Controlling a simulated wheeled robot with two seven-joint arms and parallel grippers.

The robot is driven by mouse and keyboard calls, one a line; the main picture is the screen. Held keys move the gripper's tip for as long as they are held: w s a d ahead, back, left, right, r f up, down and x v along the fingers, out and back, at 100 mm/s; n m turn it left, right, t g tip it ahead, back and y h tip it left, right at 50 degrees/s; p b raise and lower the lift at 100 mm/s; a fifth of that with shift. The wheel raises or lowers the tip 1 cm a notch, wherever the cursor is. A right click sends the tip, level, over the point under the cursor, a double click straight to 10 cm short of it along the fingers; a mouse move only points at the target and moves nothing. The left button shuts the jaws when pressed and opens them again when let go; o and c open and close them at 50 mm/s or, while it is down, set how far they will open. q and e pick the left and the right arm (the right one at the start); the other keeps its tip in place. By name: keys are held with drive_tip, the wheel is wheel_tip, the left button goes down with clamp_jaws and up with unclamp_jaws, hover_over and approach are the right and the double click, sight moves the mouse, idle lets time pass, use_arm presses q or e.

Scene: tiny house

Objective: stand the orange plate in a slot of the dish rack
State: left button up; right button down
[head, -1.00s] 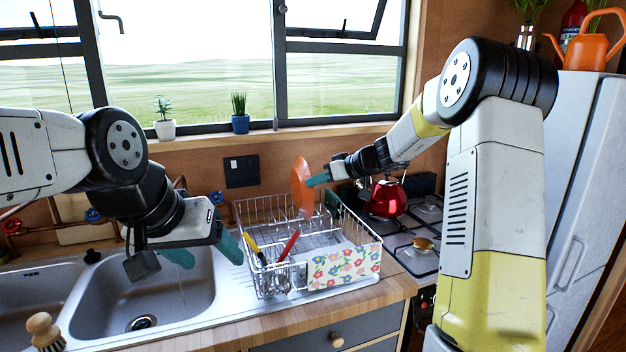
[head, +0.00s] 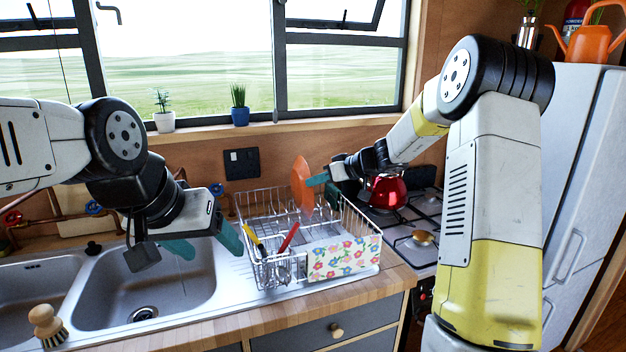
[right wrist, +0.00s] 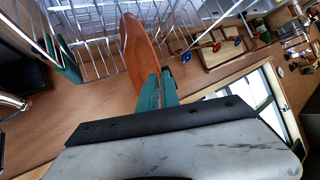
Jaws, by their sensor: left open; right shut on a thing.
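The orange plate (head: 301,184) is upright, edge-on, over the back part of the white wire dish rack (head: 262,279). My right gripper (head: 318,179) is shut on the plate's right side. In the right wrist view the plate (right wrist: 138,52) shows between the teal fingers (right wrist: 158,90), close to the rack wires (right wrist: 85,45). I cannot tell whether its lower edge sits in a slot. My left gripper (head: 207,243) is open and empty above the sink, left of the rack.
The rack holds a yellow-handled utensil (head: 253,238), a red-handled one (head: 289,237), a flowered cloth or panel (head: 342,260) at its front and a dark green item (head: 333,199). A red kettle (head: 385,191) on the stove stands just behind my right gripper. The sink (head: 150,285) is at left.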

drive_tip(key=shift+f, duration=1)
drive_tip(key=c, duration=1.5)
unclamp_jaws()
drive_tip(key=shift+f, duration=0.1)
drive_tip(key=v, duration=0.8)
drive_tip(key=shift+a, duration=0.15)
